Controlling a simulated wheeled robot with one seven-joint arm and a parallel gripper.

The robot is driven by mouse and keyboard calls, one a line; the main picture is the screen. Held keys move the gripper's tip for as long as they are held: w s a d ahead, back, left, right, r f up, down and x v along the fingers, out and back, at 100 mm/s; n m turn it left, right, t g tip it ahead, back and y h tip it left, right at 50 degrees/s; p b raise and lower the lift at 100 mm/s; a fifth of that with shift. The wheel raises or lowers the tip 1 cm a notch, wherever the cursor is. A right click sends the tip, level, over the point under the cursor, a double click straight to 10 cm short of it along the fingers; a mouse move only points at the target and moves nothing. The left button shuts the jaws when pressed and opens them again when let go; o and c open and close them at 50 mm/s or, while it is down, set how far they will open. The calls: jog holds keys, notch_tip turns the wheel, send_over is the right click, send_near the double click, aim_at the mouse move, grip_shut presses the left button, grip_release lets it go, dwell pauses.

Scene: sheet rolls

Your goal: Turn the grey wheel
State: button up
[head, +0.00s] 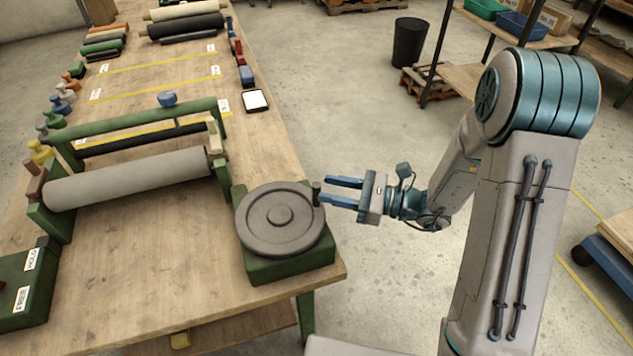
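The grey wheel (265,222) lies flat on a green block (290,263) at the near right corner of the workbench. It has a raised hub in its middle and a short dark upright handle (316,188) at its right rim. My gripper (324,190) reaches in from the right with its two blue fingers apart. The fingertips are right by the handle. I cannot tell whether the handle stands between them or whether they touch it.
A green frame with a grey roll (130,178) stands left of the wheel on the workbench (150,275). A green box with labels (22,285) is at the near left. A white tablet (256,101) lies farther back. The floor right of the bench is clear around my gripper.

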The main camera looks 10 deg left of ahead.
aim_at(317, 186)
jog(key=shift+w+a, duration=0.1)
jog(key=shift+a, duration=1.95)
grip_shut()
jog(key=shift+d+m+t, duration=0.15)
jog(key=shift+m+t, duration=0.15)
jog(key=shift+t, duration=0.2)
